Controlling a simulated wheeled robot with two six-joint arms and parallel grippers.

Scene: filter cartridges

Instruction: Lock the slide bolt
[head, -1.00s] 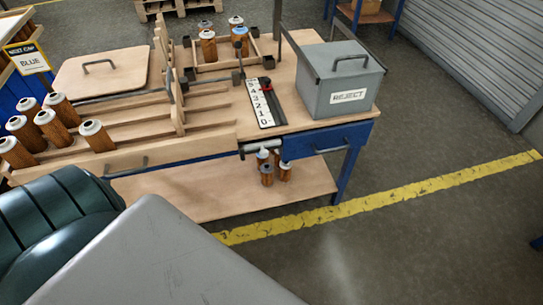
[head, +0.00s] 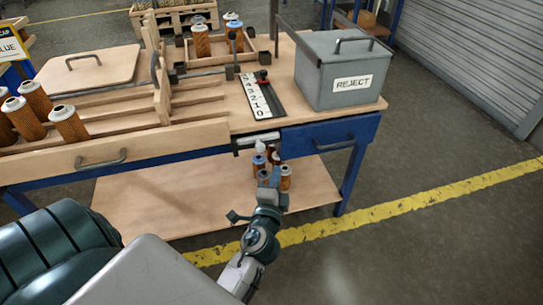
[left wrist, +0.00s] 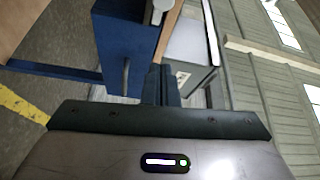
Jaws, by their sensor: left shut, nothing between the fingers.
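A pale metal bar fitting (head: 258,140), which looks like the slide bolt, sits at the table's front edge, just left of the blue drawer (head: 330,133). Its bolt position is too small to tell. My left gripper (head: 271,176) is shut and empty, below and in front of that fitting and apart from it. It overlaps the cartridges on the lower shelf in the picture. In the left wrist view its shut fingers (left wrist: 160,85) point toward the blue drawer front (left wrist: 128,45), and a grey metal end (left wrist: 160,8) shows at the top. My right gripper is not in view.
Several cartridges (head: 286,178) stand on the lower shelf (head: 150,195). A grey reject box (head: 320,85) and a numbered strip (head: 256,98) are on the table. Sloping lanes with cartridges (head: 68,124) are at left. The floor right of the table is clear.

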